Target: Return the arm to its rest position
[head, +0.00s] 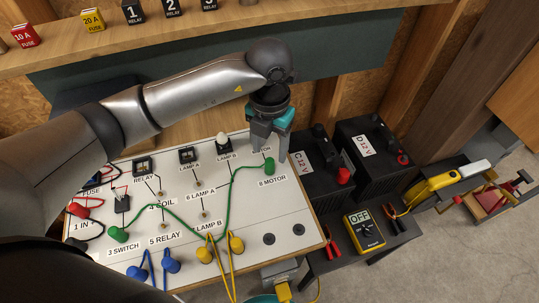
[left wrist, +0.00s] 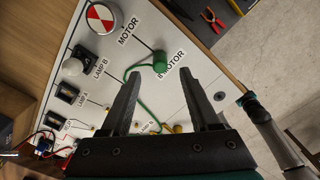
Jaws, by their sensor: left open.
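The left arm reaches across the white test panel (head: 300,215) in the head view. My left gripper (head: 268,152) is open above the panel's upper right part, close to the green plug at the 8 MOTOR label (head: 269,166). In the left wrist view, the open fingers (left wrist: 160,85) are apart and the green plug (left wrist: 160,62) lies beyond their tips; I see nothing gripped. A green lead (head: 195,232) runs from that plug to another green plug (head: 119,234) near 3 SWITCH. A teal part at the bottom edge of the head view appears to be my right gripper (head: 262,298), mostly cut off.
Blue plugs (head: 170,261) and yellow plugs (head: 236,242) with leads stand at the panel's front. Two black 12 V batteries (head: 317,180) (head: 374,162) and a yellow multimeter (head: 364,232) stand at the right. A wooden shelf (head: 270,30) with labelled blocks runs along the back.

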